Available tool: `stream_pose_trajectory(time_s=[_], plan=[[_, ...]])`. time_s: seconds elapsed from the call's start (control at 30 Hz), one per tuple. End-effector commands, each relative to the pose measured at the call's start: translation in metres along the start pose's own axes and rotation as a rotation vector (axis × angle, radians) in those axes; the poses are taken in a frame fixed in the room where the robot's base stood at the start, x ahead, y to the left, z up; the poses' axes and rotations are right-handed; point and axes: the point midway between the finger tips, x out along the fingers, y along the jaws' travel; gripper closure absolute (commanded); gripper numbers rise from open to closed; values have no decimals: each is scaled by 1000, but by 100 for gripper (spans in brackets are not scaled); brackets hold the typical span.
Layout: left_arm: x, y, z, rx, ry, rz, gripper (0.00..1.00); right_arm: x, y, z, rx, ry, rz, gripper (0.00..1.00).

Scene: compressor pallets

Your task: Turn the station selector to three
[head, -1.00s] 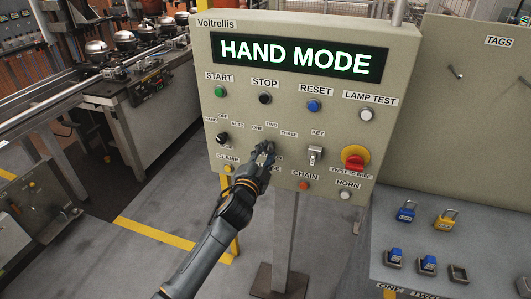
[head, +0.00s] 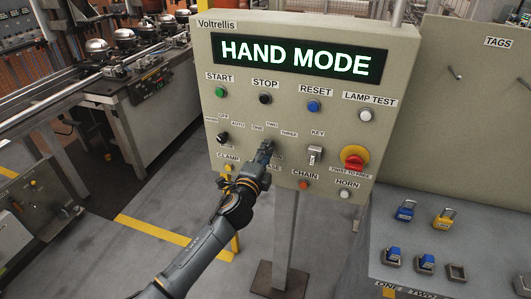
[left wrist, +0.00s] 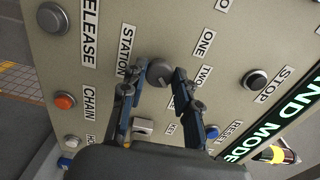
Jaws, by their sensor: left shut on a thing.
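The station selector is a round dark grey knob (left wrist: 159,72) in the left wrist view, beside the STATION label (left wrist: 126,52) and the ONE (left wrist: 203,43) and TWO (left wrist: 205,77) labels. My left gripper (left wrist: 157,75) has one finger on each side of the knob and is shut on it. In the head view my left gripper (head: 265,150) covers the selector, below the ONE, TWO and THREE (head: 289,134) labels. I cannot tell where the knob points. The display (head: 296,58) reads HAND MODE. My right gripper is not in view.
On the same panel (head: 205,60) are the mode knob (head: 222,138) to the left, the key switch (head: 315,155) and red emergency stop (head: 354,158) to the right, and push buttons above and below. A shelf with padlocks (head: 406,211) stands at the right.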

Motion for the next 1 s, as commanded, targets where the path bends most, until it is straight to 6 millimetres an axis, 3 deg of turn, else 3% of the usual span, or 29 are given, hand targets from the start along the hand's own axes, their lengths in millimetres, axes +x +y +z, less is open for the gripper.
stream_pose_trajectory(time_s=[0.4,0.43,0.53,0.87,1.0], plan=[[0,2,0,7,0,2,100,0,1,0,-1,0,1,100],[0,2,0,7,0,2,67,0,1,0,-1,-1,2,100],[0,1,0,7,0,2,47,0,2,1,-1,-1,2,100],[-1,0,0,6,0,1,46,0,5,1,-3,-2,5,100],[-11,1,0,6,0,0,46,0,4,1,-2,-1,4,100]])
